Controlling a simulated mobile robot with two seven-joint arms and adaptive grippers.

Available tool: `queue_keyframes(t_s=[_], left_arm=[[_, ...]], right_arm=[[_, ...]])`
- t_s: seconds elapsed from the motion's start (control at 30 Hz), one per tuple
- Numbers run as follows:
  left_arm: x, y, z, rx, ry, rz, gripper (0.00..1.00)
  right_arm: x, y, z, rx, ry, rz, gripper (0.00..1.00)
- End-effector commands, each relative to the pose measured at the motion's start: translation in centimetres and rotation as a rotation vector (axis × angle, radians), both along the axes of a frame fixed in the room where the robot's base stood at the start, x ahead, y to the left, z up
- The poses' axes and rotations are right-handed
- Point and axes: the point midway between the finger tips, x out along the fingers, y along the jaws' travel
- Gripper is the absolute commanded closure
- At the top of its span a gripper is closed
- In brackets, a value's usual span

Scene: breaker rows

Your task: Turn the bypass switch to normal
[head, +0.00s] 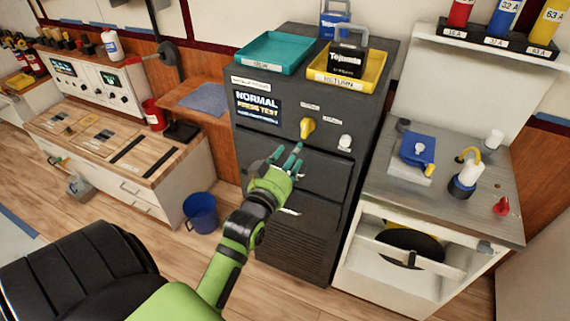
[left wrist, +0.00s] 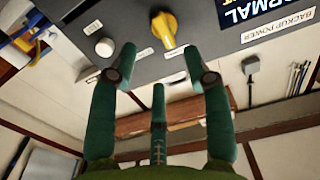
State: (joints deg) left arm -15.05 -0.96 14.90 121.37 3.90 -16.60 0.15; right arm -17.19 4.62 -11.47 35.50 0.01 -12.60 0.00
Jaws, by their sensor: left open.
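The bypass switch (head: 307,127) is a yellow knob on the front of the dark grey cabinet (head: 345,185). It also shows at the top of the left wrist view (left wrist: 163,27), with small white labels near it that I cannot read. A white round button (head: 345,142) sits to its right. The display (head: 258,107) on the left reads "NORMAL" and "PRESS TEST". My left gripper (head: 287,157) has green fingers, spread open and empty. It is in front of the cabinet, below and left of the knob, apart from it. My right gripper is not in view.
A teal tray (head: 268,66) and a yellow tray (head: 376,88) holding a dark pack (head: 347,62) stand on the cabinet. A metal bench (head: 470,205) with tools is at right. A wooden-topped bench (head: 50,122) and a blue bucket (head: 201,211) are at left.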

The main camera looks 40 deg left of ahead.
Motion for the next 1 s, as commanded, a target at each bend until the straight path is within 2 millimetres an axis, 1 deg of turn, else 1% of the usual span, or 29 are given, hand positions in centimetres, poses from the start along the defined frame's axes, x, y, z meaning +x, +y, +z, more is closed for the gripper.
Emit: queue_keyframes(t_s=[0.03, 0.1, 0.2, 0.3, 0.87, 0.97, 1.0], left_arm=[[-1.0, -0.2, 0.0, 0.000, 0.002, 0.000, 0.51], [-1.9, -0.5, 0.0, 0.000, 0.001, 0.000, 0.51], [-2.8, -0.7, 0.0, -0.001, -0.001, 0.000, 0.51], [-3.3, -0.8, 0.0, -0.001, -0.001, 0.000, 0.51], [-3.3, -0.8, 0.1, 0.000, -0.001, 0.000, 0.51], [-3.2, -1.0, -1.0, -0.005, 0.018, -0.005, 0.51], [-3.0, -1.2, -2.0, -0.010, 0.038, -0.011, 0.51]], right_arm=[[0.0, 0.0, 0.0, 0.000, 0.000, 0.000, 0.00], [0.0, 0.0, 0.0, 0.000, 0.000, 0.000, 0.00], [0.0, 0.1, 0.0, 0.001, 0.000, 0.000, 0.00], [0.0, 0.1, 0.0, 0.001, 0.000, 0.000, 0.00], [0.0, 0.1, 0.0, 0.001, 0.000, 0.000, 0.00], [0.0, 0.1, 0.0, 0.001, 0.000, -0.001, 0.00], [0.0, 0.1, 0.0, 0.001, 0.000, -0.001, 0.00]])
